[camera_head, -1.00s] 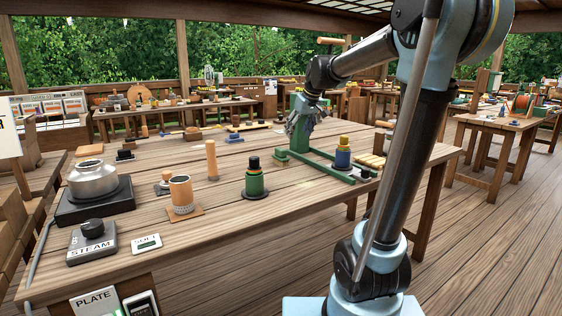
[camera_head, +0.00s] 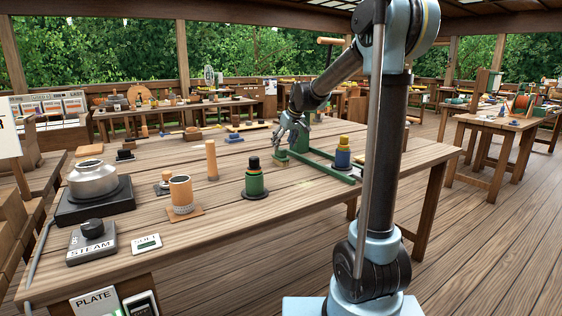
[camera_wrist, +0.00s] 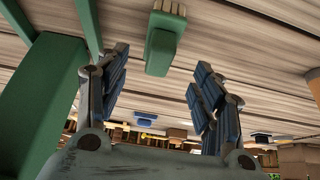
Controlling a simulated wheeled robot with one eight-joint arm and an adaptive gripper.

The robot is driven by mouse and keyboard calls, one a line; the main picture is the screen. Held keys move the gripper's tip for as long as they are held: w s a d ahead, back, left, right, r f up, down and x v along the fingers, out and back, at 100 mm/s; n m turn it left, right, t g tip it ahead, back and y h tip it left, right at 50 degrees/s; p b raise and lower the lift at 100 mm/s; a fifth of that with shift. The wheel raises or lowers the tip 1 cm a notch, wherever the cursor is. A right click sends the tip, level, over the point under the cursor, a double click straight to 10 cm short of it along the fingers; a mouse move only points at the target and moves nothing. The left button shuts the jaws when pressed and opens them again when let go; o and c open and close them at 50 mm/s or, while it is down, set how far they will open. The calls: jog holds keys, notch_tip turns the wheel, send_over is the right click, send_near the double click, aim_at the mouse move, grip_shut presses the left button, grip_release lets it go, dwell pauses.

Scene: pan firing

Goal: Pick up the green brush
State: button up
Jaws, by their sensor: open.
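The green brush (camera_head: 281,156) is a small green block with tan bristles, on the wooden table beside the green stand (camera_head: 330,170). In the wrist view the brush (camera_wrist: 161,48) shows ahead, between the two blue-padded fingers, with its bristles toward the top edge. My gripper (camera_head: 288,140) is open and empty, just above the brush in the head view.
The stand's green post (camera_wrist: 45,95) rises close on the left in the wrist view. A blue and yellow spool-like piece (camera_head: 343,155) and a green and black one (camera_head: 255,181) stand nearby. An orange cylinder (camera_head: 211,160) is further left. The table's near right is clear.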

aim_at(282, 149)
jog(key=shift+d+x, duration=0.2)
jog(key=shift+x, duration=3.25)
jog(key=shift+s+f, duration=0.1)
jog(key=shift+s, duration=0.05)
jog(key=shift+d, duration=0.1)
jog(key=c, duration=1.3)
notch_tip(282, 149, up, 10)
jog(key=shift+r, duration=0.1)
jog(key=o, duration=0.6)
jog(key=c, duration=0.3)
